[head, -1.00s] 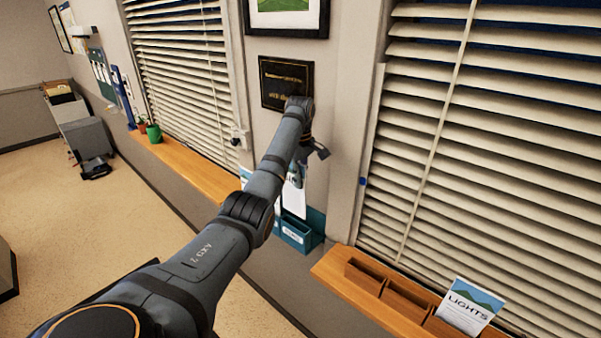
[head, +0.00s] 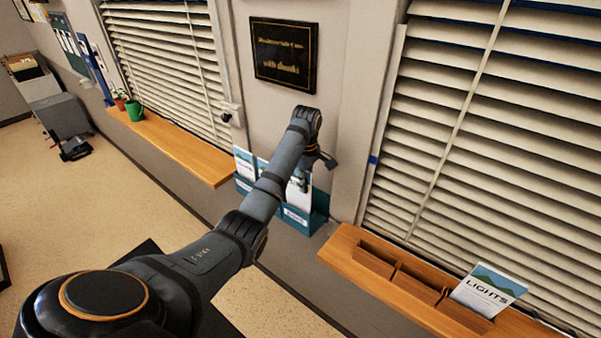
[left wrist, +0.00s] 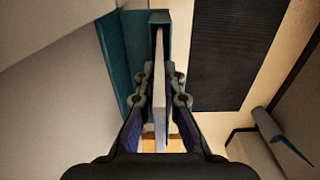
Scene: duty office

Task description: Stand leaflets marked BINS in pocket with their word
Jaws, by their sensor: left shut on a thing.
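A teal wall rack (head: 317,220) holds leaflets below the plaque, between the two windows. White leaflets with blue (head: 243,163) stand in its left part. My left gripper (head: 304,182) is at the right-hand pocket, pointing down. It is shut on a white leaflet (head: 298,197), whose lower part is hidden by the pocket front. The pocket's white label (head: 296,215) is too small to read. In the left wrist view the leaflet (left wrist: 160,95) shows edge-on between the fingers, with teal pocket walls (left wrist: 118,60) beside it. Its word is hidden. My right gripper is out of view.
A wooden sill (head: 345,250) at right bears a wooden divided holder (head: 395,268) with a leaflet marked LIGHTS (head: 487,291) in its right slot; the other slots look empty. Another sill (head: 180,150) at left bears a green pot (head: 134,110). Blinds cover both windows.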

